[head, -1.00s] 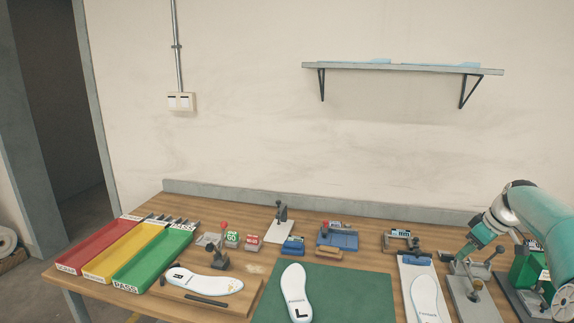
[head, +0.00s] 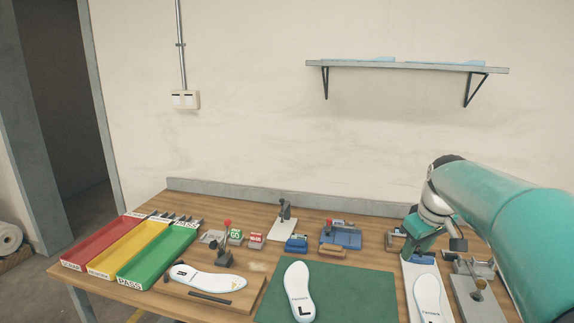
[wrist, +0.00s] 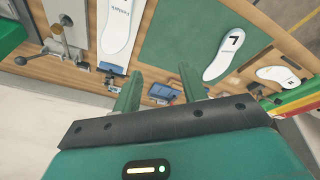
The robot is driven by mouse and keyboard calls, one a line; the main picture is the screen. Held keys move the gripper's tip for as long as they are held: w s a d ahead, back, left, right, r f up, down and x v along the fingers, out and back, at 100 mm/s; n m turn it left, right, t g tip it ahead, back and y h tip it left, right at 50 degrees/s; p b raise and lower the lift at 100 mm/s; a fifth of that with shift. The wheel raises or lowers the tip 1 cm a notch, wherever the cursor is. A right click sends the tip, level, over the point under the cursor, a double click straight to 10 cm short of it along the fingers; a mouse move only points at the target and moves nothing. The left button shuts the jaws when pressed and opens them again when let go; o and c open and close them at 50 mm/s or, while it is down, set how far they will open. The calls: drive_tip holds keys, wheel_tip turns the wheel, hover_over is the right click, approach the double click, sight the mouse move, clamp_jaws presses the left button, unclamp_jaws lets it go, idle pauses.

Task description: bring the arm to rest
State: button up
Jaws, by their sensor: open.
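My gripper (wrist: 160,85) is open, its two green fingers apart with nothing between them in the wrist view. The fingertips are hard to make out there.
A white insole marked L (head: 298,291) lies on the green mat (head: 350,290). Another insole (head: 427,298) lies on the clipboard. A third insole (head: 205,279) lies on a wooden board. Red, yellow and green trays (head: 158,256) stand left. A wall shelf (head: 407,67) hangs above.

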drive_tip(key=s+a+f+m, duration=0.1)
drive_tip(key=s+a, duration=0.3)
drive_tip(key=s, duration=0.4)
drive_tip(key=s+a+f+m+t, duration=0.1)
drive_tip(key=s+a+f+m, duration=0.1)
drive_tip(key=s+a, duration=0.3)
drive_tip(key=s+a+f+m+t, duration=0.1)
drive_tip(key=s+a, duration=0.3)
drive_tip(key=s, duration=0.8)
drive_tip(key=shift+s+a+f, duration=0.15)
drive_tip(key=shift+a+f, duration=0.15)
drive_tip(key=shift+d, duration=0.1)
